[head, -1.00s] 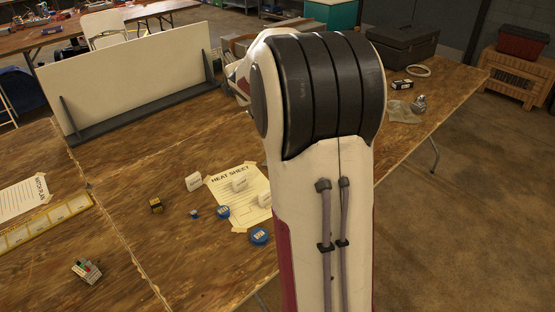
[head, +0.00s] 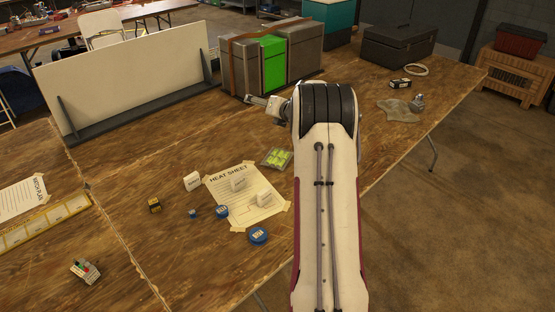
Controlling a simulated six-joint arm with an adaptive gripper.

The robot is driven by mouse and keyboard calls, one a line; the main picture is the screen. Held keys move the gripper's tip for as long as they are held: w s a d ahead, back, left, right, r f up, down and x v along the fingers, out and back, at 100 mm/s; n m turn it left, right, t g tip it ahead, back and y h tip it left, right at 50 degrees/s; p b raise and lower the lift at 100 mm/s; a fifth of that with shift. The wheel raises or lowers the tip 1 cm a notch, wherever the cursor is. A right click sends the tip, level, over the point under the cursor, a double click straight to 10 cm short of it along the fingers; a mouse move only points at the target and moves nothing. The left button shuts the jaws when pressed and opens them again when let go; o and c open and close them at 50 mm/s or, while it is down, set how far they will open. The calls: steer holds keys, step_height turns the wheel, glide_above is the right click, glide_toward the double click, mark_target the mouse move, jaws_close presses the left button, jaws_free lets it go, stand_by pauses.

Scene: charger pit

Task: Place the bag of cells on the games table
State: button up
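A small clear bag with yellow-green cells (head: 277,159) lies on the wooden table at the upper right of the heat sheet, left of my arm. My gripper (head: 252,99) is above the table in front of the grey and green boxes, pointing left. It is apart from the bag and seems empty; its fingers are too small to tell open from shut. Which surface is the games table is not marked; the wooden tabletop (head: 120,185) under the sheets is the nearest one. Another wooden table (head: 60,42) stands at the far left back.
A white upright board (head: 125,75) stands behind. Grey boxes flank a green box (head: 272,60) at the back. A dark case (head: 400,45), tape roll (head: 417,70) and crumpled clear bag (head: 398,112) are right.

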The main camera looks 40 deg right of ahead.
steer(key=s+d+f+n+y, duration=0.25)
steer(key=d+f+n, duration=0.25)
steer(key=f, duration=0.7)
steer(key=n+y, duration=0.2)
steer(key=n, duration=0.3)
glide_toward(285, 160)
steer(key=shift+t, duration=0.4)
steer(key=w+f, duration=0.3)
steer(key=shift+w, duration=0.15)
steer(key=shift+w, duration=0.1)
steer(key=shift+x, duration=1.15)
steer(key=shift+w, duration=0.2)
steer(key=shift+r+x, duration=0.15)
steer(key=shift+x, duration=1.05)
steer(key=shift+r+x, duration=0.15)
steer(key=shift+x, duration=1.05)
steer(key=shift+w, duration=0.15)
